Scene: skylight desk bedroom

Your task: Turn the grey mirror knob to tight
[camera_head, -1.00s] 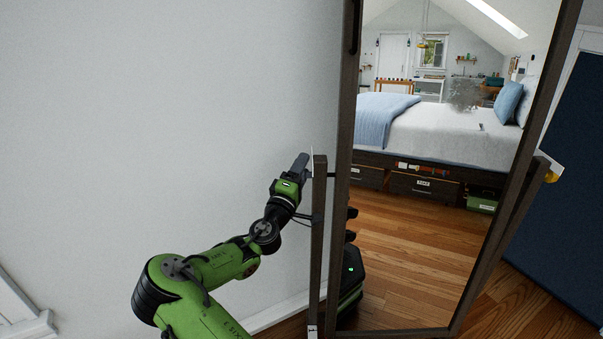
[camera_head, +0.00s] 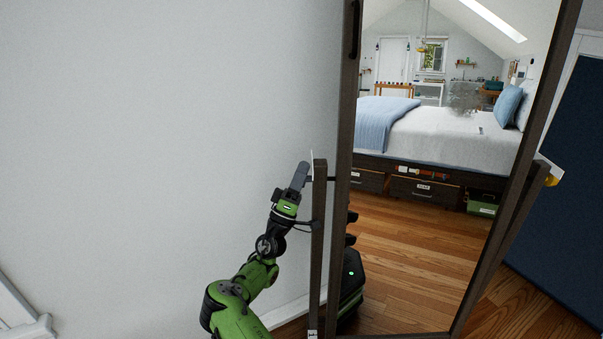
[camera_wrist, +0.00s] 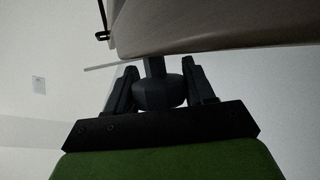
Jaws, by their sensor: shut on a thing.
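The grey mirror knob (camera_wrist: 158,92) shows in the wrist view, a dark grey rounded body on a short stem that runs up to the mirror stand post (camera_wrist: 205,28). My gripper (camera_wrist: 159,82) is shut on the knob, with one finger on each side of it. In the head view my gripper (camera_head: 300,176) is at the left side of the stand's left post (camera_head: 318,240), near its top, and the knob is hidden there. The tall mirror (camera_head: 430,210) in its dark frame is tilted and reflects the room. I cannot read the knob's turn from these views.
A white wall (camera_head: 150,120) fills the left side. A dark blue panel (camera_head: 570,230) stands at the far right. The bed shows only as a reflection.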

